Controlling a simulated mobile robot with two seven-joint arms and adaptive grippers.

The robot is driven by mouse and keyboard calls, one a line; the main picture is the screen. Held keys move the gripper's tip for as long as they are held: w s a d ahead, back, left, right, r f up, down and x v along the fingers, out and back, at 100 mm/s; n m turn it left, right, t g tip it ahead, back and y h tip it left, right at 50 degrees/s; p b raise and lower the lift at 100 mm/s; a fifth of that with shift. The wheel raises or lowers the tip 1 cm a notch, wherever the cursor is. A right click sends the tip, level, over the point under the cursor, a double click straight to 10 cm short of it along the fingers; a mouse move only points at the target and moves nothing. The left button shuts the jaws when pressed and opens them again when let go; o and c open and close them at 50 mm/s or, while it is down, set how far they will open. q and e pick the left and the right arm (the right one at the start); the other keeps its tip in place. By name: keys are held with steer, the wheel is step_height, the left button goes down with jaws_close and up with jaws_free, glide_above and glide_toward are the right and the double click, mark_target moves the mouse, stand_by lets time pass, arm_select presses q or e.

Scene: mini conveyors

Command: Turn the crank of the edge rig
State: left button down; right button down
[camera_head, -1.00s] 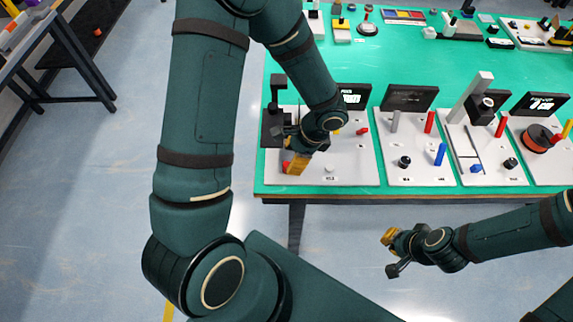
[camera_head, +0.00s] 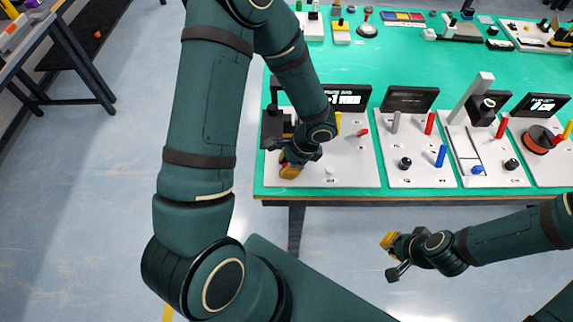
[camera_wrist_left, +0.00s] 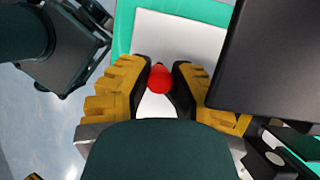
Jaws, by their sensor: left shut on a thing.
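The edge rig (camera_head: 348,172) is the leftmost white panel at the front of the green table, with a dark display at its back and a dark block (camera_head: 272,128) on its left side. My left gripper (camera_head: 289,171) is low over the panel's front left part. In the left wrist view its yellow-padded fingers (camera_wrist_left: 160,80) are shut on a red knob (camera_wrist_left: 159,78), which looks like the crank's handle. The crank's arm is hidden under the gripper. My right gripper (camera_head: 391,257) hangs in front of the table, away from the rigs; its jaw opening is unclear.
The display (camera_head: 345,98) stands behind the panel. A small red lever (camera_head: 362,132) and a pale button (camera_head: 330,169) are on it. More rigs with pegs and knobs stand to the right (camera_head: 419,173). The dark block (camera_wrist_left: 280,60) is close beside the gripper.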

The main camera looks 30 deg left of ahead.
arm_select(q)
steer(key=shift+w+a+f+m+b, duration=0.15)
steer(key=shift+a+m+b, duration=0.2)
steer(key=shift+m+b, duration=0.25)
steer(key=shift+a+m+t+y+b, duration=0.25)
steer(key=shift+m+t+y+b, duration=0.2)
steer(key=shift+m, duration=0.45)
steer(key=c, duration=0.8)
jaws_free()
steer(key=shift+r, duration=0.2)
steer(key=v, duration=1.2)
steer(key=shift+a, duration=0.15)
